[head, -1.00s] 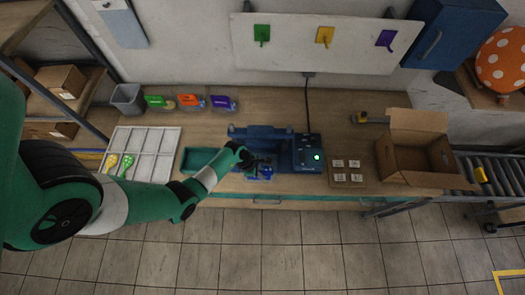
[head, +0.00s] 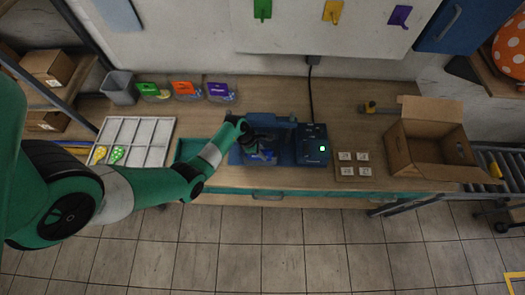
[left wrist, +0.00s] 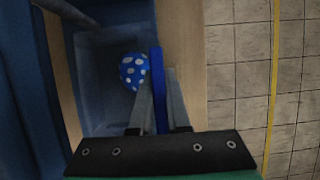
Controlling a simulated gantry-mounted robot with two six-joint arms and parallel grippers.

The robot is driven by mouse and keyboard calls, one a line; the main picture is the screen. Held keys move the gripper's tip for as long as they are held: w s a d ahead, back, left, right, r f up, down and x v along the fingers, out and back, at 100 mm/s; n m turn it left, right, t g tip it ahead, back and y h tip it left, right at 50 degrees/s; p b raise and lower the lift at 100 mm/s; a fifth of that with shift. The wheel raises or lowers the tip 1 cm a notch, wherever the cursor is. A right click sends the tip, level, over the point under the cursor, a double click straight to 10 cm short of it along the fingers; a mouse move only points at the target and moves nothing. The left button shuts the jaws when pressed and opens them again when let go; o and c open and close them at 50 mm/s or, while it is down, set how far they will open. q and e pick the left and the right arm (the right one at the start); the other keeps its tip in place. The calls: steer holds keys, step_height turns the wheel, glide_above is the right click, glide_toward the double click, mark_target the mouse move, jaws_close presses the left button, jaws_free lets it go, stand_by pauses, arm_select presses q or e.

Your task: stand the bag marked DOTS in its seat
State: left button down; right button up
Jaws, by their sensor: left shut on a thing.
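My left gripper (head: 250,141) is shut on a bag with a blue header (left wrist: 157,88), seen nearly edge-on between the fingers in the left wrist view. A blue balloon with white dots (left wrist: 133,70) shows beside the header. In the head view the bag (head: 262,156) is partly hidden by the gripper, at the front of the blue machine (head: 283,154). I cannot read DOTS on it. In the left wrist view a blue recess (left wrist: 98,85) lies under the balloon. I cannot tell whether the bag touches it. My right gripper is not in view.
Green (head: 151,90), orange (head: 185,89) and purple (head: 219,91) bags stand along the back. A white compartment tray (head: 150,142) holds yellow and green balloons at left. Right of the machine are small white cards (head: 345,157) and an open cardboard box (head: 430,155).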

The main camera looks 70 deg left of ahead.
arm_select(q)
steer(key=shift+w+a+f+b, duration=0.1)
steer(key=shift+w+a+b, duration=0.25)
steer(key=shift+a+b, duration=0.35)
steer(key=shift+w+a+f+b, duration=0.1)
steer(key=shift+w+a+b, duration=0.25)
steer(key=shift+a, duration=0.5)
steer(key=c, duration=0.8)
jaws_free()
steer(key=d+r+p, duration=0.1)
steer(key=r+p, duration=0.1)
steer(key=p, duration=0.1)
steer(key=d+r+p, duration=0.1)
steer(key=r+p, duration=0.2)
steer(key=s+r+p, duration=0.1)
steer(key=r+p, duration=0.1)
steer(key=p, duration=0.2)
steer(key=shift+s+d+r, duration=0.1)
steer(key=shift+d+r, duration=0.05)
steer(key=shift+d, duration=0.25)
